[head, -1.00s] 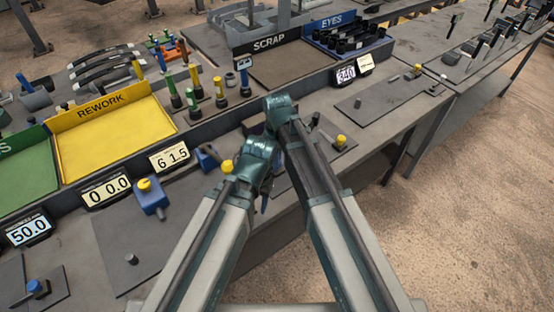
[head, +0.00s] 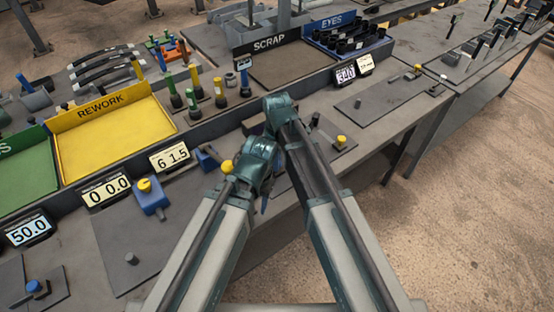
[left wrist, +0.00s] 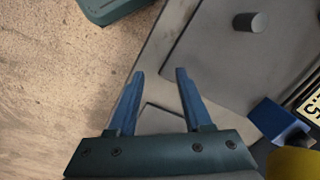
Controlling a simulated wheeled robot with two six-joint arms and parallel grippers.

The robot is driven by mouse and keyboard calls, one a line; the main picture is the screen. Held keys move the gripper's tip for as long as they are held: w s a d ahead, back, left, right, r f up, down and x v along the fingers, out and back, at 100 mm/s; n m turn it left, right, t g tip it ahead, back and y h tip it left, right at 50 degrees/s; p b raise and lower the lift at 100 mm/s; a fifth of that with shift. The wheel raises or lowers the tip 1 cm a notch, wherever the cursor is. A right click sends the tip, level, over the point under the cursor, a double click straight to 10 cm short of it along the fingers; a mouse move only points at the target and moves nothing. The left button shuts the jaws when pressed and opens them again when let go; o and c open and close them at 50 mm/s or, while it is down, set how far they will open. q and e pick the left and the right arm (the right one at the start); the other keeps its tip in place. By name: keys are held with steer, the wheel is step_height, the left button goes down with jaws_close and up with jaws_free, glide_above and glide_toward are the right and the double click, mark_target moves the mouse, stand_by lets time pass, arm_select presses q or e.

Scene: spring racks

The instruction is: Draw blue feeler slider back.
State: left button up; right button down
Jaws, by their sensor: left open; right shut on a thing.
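A blue block (head: 207,158) stands on the bench by the 6 1.5 display (head: 170,157). A yellow knob (head: 227,167) is beside it. The block (left wrist: 268,117) and a yellow part (left wrist: 295,163) also show in the left wrist view. Another blue block (head: 152,200) with a yellow knob stands further left. I cannot tell which blue part is the feeler slider. My left gripper (left wrist: 158,75) is open and empty near the bench edge. My right gripper (head: 280,115) is above it; its jaws and what they hold are hidden behind my arms.
A grey plate with a peg (head: 132,258) lies at the left. Behind are the yellow REWORK tray (head: 110,130), the SCRAP tray (head: 290,65) and several upright coloured tools (head: 190,100). A yellow-topped part (head: 341,142) stands on the right.

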mark_target(286, 182)
stand_by(0.4)
steer(key=s+d, duration=0.1)
steer(key=s, duration=0.1)
steer(key=s+d, duration=0.2)
steer(key=shift+s, duration=0.1)
steer(key=shift+a, duration=0.1)
steer(key=c, duration=0.5)
jaws_free()
arm_select(q)
steer(key=shift+r, duration=0.1)
arm_select(e)
steer(key=shift+r, duration=0.1)
